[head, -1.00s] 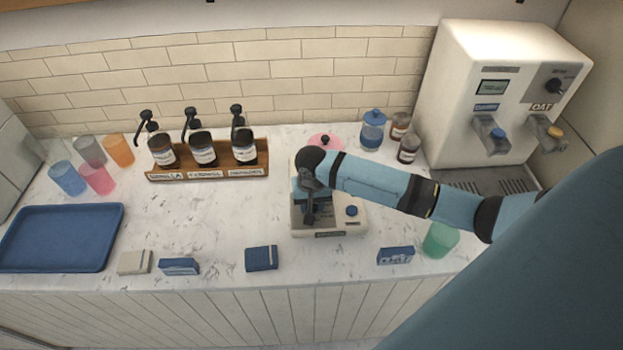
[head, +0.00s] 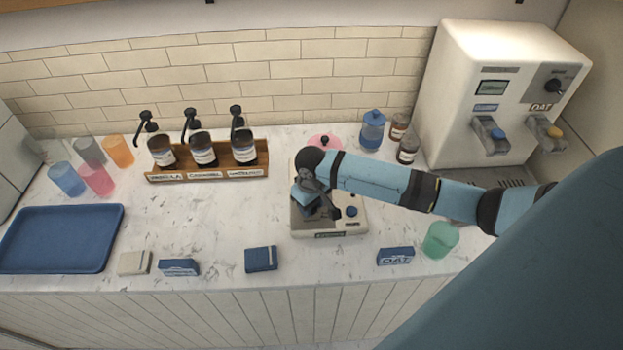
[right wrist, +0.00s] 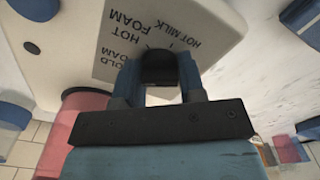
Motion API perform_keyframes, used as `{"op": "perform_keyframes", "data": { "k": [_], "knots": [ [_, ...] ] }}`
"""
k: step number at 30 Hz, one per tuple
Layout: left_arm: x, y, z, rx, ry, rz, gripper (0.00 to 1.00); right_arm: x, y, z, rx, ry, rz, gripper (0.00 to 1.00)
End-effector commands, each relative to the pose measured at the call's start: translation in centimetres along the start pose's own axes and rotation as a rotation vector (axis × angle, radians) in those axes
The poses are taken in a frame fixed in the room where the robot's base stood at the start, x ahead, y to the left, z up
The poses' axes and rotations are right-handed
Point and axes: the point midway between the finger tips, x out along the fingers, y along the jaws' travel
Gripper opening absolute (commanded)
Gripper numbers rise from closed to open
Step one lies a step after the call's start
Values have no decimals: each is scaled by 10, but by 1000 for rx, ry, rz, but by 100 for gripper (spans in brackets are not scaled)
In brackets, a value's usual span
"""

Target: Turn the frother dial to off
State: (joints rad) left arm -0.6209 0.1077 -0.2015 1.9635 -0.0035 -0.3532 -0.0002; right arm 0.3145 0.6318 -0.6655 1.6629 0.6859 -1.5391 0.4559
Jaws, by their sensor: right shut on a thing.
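The frother (head: 350,227) is a low cream machine in the middle of the counter, with a round blue button at its front right. My right gripper (head: 316,206) is over its top and hides the dial in the head view. In the right wrist view the gripper's fingers (right wrist: 160,82) are shut around the dark frother dial (right wrist: 158,66). The dial sits on a grey label panel (right wrist: 125,60) reading hot milk, hot foam and cold foam. No off label can be read, and the dial's pointer is hidden. My left gripper is not in view.
A pink-lidded container (head: 322,140) stands right behind the frother. A syrup rack (head: 205,174) is at back left, a green cup (head: 440,240) at right. Small boxes, one a blue carton (head: 262,258), line the front edge. A white dispenser (head: 505,90) stands at back right.

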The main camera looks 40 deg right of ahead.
Motion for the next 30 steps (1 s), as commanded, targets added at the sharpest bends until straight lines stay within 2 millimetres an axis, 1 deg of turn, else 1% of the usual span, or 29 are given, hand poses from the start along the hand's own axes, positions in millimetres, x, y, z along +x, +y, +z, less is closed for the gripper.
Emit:
{"op": "perform_keyframes", "data": {
  "k": [13,14,15,16,17,26,29,30],
  "knots": [
    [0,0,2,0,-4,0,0,-2,1,-2,-6,6,0,13],
    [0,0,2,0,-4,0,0,-2,1,-2,-6,6,0,44],
    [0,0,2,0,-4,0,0,-2,1,-2,-6,6,0,53],
    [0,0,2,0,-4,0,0,-2,1,-2,-6,5,0,60],
    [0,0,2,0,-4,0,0,-2,1,-2,-6,5,0,61],
    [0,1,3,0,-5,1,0,-3,0,-1,-6,2,0,61],
    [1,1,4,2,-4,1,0,-11,0,-1,-7,5,-1,61],
    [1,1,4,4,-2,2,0,-17,0,-1,-8,5,-1,61]
  ]
}}
